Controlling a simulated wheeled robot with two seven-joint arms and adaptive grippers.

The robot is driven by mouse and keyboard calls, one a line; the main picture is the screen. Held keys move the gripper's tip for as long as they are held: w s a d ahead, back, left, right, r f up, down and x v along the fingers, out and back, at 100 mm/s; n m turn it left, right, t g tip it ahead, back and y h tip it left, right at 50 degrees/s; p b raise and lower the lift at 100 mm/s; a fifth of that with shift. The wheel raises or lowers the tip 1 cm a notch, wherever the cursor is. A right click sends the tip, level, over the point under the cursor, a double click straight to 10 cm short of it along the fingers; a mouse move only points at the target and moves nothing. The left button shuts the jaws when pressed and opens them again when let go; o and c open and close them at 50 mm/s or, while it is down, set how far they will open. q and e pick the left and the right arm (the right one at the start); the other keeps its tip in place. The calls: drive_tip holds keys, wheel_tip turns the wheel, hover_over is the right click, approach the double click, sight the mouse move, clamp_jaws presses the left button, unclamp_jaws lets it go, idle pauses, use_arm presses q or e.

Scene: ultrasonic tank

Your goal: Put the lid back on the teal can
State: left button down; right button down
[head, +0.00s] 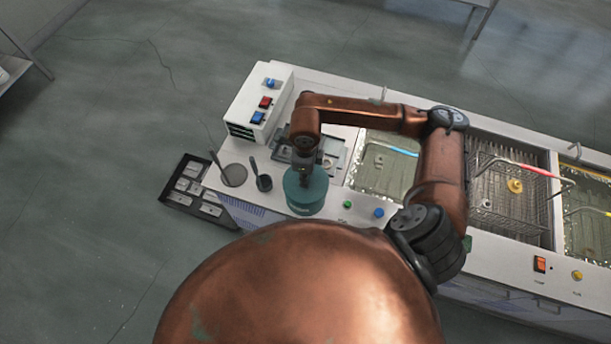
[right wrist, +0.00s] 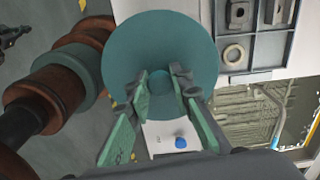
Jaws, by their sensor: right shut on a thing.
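The teal can (head: 306,198) stands on the white bench top, left of the tank basins. My right gripper (head: 305,174) points down over its top. In the right wrist view the round teal lid (right wrist: 160,40) lies beneath the fingers, and my right gripper (right wrist: 160,90) is shut on its small knob (right wrist: 160,78). The lid is at the can's top in the head view. I cannot tell whether it rests fully on the rim or is slightly above it. The lid hides the can's mouth.
A white control box (head: 258,103) stands behind the can. Wet basins (head: 384,165) and a wire basket (head: 510,195) are to the right.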

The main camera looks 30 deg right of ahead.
drive_tip(key=shift+f+b, duration=0.2)
drive_tip(key=shift+b, duration=0.9)
idle(1.6)
drive_tip(key=c, duration=1.7)
unclamp_jaws()
drive_tip(key=shift+o, duration=0.5)
drive_tip(key=o, duration=0.4)
drive_tip(key=shift+o, duration=0.2)
drive_tip(key=shift+r, duration=0.1)
drive_tip(key=shift+r+p, duration=1.45)
drive_tip(key=shift+r, duration=2)
